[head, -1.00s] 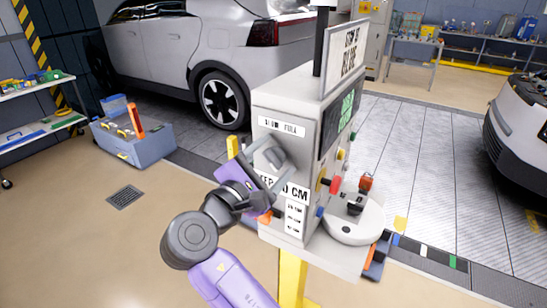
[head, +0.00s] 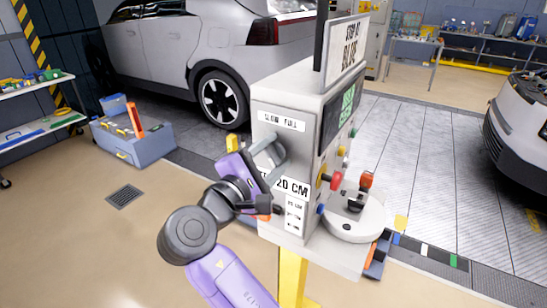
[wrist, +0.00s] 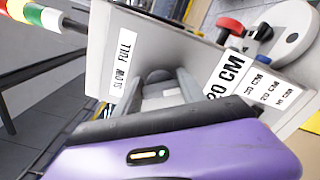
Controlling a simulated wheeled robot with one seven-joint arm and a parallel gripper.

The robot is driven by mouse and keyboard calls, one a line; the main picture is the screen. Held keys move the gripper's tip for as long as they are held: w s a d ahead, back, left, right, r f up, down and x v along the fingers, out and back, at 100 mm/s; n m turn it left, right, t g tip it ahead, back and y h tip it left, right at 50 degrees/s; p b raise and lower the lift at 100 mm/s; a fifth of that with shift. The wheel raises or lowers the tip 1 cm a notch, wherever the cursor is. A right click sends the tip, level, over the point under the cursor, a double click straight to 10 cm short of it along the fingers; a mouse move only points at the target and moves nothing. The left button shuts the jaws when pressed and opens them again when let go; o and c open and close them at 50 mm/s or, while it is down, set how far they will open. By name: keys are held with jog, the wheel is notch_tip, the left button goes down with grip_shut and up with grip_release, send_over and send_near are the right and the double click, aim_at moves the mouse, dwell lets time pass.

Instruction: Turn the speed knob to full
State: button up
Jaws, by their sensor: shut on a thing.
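The speed knob (wrist: 158,76) is a dark grey round knob on the side face of a light grey machine (head: 283,98).
A 20 CM label (head: 292,187) is close beside my gripper. A red knob (head: 337,181) and a round white platform (head: 352,222) are on the machine's right side. A blue-grey tool box (head: 150,148) stands on the floor to the left. Open floor lies between.

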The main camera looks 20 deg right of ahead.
jog(key=m+b, duration=0.1)
jog(key=m, duration=0.1)
jog(key=m+b, duration=0.2)
jog(key=shift+f+m, duration=0.3)
jog(key=shift+f, duration=0.05)
jog(key=m+b, duration=0.3)
jog(key=shift+f+m+b, duration=0.2)
jog(key=shift+m+b, duration=0.1)
jog(key=m+b, duration=0.4)
jog(key=shift+f, duration=0.1)
jog(key=shift+m+b, duration=1.35)
jog(key=shift+m, duration=0.15)
jog(key=o, duration=1.4)
jog(key=shift+r, duration=0.2)
jog(key=shift+c, duration=0.2)
jog(key=shift+a, duration=0.1)
